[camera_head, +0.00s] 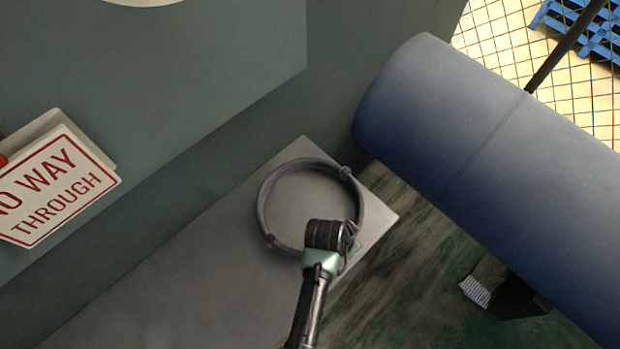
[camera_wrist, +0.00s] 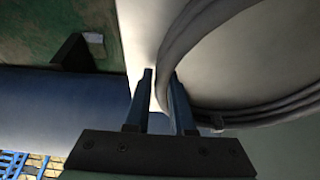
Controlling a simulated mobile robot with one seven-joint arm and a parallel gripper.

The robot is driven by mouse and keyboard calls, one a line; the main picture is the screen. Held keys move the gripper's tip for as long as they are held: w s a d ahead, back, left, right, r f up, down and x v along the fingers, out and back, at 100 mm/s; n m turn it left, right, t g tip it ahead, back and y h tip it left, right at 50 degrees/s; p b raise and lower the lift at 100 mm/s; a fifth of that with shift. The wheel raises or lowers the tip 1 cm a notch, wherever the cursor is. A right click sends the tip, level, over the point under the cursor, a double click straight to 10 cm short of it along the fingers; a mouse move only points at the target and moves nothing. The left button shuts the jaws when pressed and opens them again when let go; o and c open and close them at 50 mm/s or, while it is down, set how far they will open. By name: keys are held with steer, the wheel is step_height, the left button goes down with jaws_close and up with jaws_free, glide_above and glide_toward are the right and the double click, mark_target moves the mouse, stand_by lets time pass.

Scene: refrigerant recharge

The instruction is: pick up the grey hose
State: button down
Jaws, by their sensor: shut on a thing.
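The grey hose (camera_head: 264,195) is a coiled ring on the grey ledge (camera_head: 180,265) in the head view, near the ledge's far right corner. My gripper (camera_head: 345,240) is at the coil's lower right side, its fingers mostly hidden by my wrist. In the wrist view the hose (camera_wrist: 186,45) curves across the upper right. My gripper's two fingers (camera_wrist: 161,95) stand on either side of part of the coil's edge and are shut on it. Whether the coil is lifted off the ledge, I cannot tell.
A large blue cylinder (camera_head: 480,130) lies to the right of the ledge. A "No way through" sign (camera_head: 55,185) is at the left. A green-grey wall (camera_head: 200,190) runs behind the ledge. A wire mesh and blue pallets (camera_head: 590,30) show at top right.

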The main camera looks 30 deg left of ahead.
steer(key=shift+w+r+p, duration=0.1)
steer(key=shift+r+p, duration=0.2)
steer(key=shift+r, duration=4.8)
